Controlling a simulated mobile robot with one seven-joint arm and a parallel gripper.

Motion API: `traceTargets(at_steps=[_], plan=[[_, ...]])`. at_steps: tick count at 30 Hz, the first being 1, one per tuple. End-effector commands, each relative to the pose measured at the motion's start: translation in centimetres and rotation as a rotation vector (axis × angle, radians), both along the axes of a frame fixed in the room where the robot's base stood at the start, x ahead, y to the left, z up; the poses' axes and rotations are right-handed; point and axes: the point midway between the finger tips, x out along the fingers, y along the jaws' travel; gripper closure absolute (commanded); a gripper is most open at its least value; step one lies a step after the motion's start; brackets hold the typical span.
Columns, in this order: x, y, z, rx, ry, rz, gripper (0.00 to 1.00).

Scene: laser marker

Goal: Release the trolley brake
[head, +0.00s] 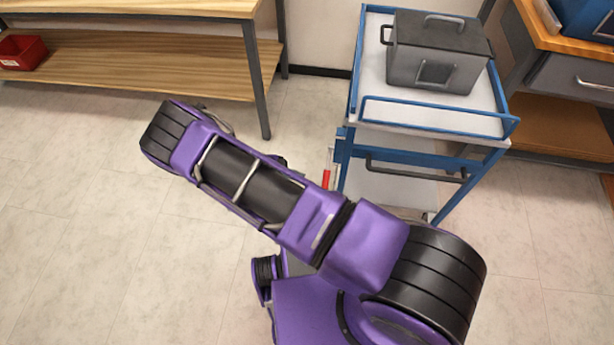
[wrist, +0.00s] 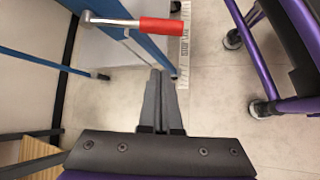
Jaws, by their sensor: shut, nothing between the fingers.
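The trolley (head: 400,165) has a blue frame and white shelves and stands right of my arm in the head view. The brake lever's red grip (head: 326,178) shows at the trolley's left side, partly behind my arm. In the wrist view the red grip (wrist: 162,25) sits at the end of a metal lever (wrist: 108,21) that lies across a blue trolley post (wrist: 130,45). A pale strip with lettering (wrist: 185,45) stands beside the grip. My gripper (wrist: 161,72) is shut and empty, its tips below the red grip in the picture and apart from it. The head view hides my gripper behind my arm.
A grey lidded metal box (head: 436,60) stands on the trolley's top shelf. A wooden workbench (head: 130,60) with a red bin (head: 22,52) is at the back left, another bench (head: 565,120) at the right. The tiled floor (head: 80,220) at the left is clear.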

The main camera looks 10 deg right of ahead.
Motion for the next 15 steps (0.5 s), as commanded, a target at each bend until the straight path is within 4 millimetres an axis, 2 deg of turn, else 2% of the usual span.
traceTargets(at_steps=[13, 15], plan=[[0.9, -6.6, -6.5, -0.001, 0.001, -0.003, 1.0], [0.4, -6.3, -4.7, 0.002, -0.001, 0.0, 1.0]])
